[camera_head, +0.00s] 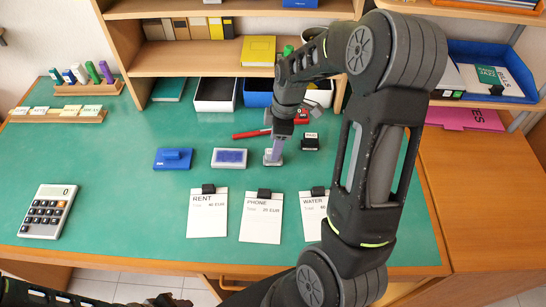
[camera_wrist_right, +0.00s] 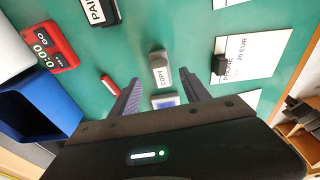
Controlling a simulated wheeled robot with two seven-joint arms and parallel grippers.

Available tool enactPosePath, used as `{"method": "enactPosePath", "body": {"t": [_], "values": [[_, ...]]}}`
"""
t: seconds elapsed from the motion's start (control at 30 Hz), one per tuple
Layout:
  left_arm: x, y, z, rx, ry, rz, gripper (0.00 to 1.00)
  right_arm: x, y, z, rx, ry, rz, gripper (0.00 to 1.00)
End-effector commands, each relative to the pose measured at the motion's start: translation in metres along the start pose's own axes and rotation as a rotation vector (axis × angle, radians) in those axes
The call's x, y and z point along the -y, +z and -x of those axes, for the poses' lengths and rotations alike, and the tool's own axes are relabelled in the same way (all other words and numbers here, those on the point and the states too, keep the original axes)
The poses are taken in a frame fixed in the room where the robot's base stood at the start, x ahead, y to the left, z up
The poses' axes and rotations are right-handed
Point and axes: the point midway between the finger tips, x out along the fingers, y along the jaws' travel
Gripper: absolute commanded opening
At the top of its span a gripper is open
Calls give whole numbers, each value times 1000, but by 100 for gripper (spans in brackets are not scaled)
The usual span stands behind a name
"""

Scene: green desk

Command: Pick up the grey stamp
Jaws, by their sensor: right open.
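The grey stamp (camera_head: 273,158) stands on the green desk, right of the blue ink pad in the head view. In the right wrist view the grey stamp (camera_wrist_right: 160,68), labelled COPY, lies just ahead of and between the fingertips. My right gripper (camera_head: 276,146) is over it, pointing down and partly covering it. The right gripper's fingers (camera_wrist_right: 161,80) are apart, with nothing visibly held. I cannot tell whether they touch the stamp. My left arm shows only at the bottom left edge; its gripper is not visible.
A black PAID stamp (camera_head: 311,142) stands close on the right. A blue ink pad (camera_head: 229,158), a lidded blue pad (camera_head: 173,158), a red marker (camera_head: 251,134) and a red timer (camera_wrist_right: 50,47) are near. RENT (camera_head: 208,222), PHONE (camera_head: 261,226) and WATER (camera_head: 312,225) sheets lie in front.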

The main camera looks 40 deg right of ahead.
Motion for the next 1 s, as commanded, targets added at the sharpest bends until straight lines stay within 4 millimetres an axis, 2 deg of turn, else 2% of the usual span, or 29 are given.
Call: {"method": "enactPosePath", "body": {"t": [0.2,0.33,1.0], "values": [[7,0,-19,-1,0,0,36,3,0,-34,1,-3,2,55],[11,0,-27,-2,0,0,36,3,0,-49,1,-1,1,55],[10,0,-26,-2,0,0,36,2,-1,-50,0,-1,0,55]]}}
